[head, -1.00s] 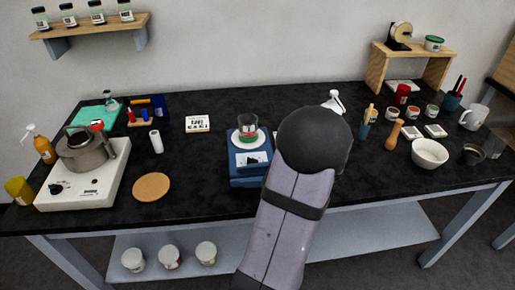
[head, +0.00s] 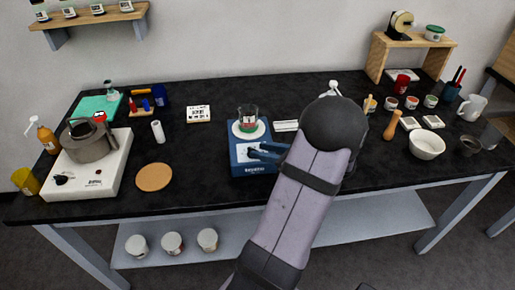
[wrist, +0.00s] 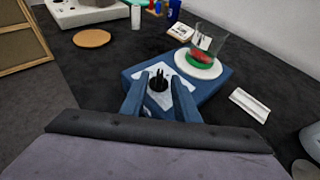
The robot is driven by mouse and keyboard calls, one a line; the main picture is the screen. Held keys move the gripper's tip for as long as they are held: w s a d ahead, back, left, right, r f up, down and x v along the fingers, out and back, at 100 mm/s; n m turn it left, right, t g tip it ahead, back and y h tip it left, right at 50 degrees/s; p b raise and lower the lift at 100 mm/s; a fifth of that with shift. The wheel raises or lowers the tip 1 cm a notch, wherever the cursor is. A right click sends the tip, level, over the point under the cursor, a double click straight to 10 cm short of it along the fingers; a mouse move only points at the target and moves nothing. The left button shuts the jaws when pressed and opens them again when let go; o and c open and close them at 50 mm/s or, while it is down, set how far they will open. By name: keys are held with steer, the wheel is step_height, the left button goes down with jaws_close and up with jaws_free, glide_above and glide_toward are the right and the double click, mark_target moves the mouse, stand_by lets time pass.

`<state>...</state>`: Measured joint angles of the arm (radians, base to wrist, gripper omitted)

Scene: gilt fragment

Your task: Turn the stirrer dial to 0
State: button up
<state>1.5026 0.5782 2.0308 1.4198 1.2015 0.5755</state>
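The blue stirrer (head: 252,169) stands mid-table with a round white plate on top. A glass beaker with red and green contents (head: 247,118) sits on the plate; it also shows in the wrist view (wrist: 203,48). The stirrer's black dial (wrist: 158,83) is on a white panel with dark markings; I cannot read its setting. My gripper (wrist: 157,90) is open, with its two blue fingers on either side of the dial and a visible gap at each side. In the head view my gripper (head: 264,152) covers part of the panel, and the dial is hard to make out.
A white hotplate (head: 80,185) with a grey kettle (head: 89,140) stands at the left. A cork disc (head: 154,177) lies left of the stirrer. A white flat piece (wrist: 249,104) lies close to its right. A white bowl (head: 427,145) and a pestle stand further right.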

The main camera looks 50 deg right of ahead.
steer(key=shift+x, duration=1.35)
jaws_close()
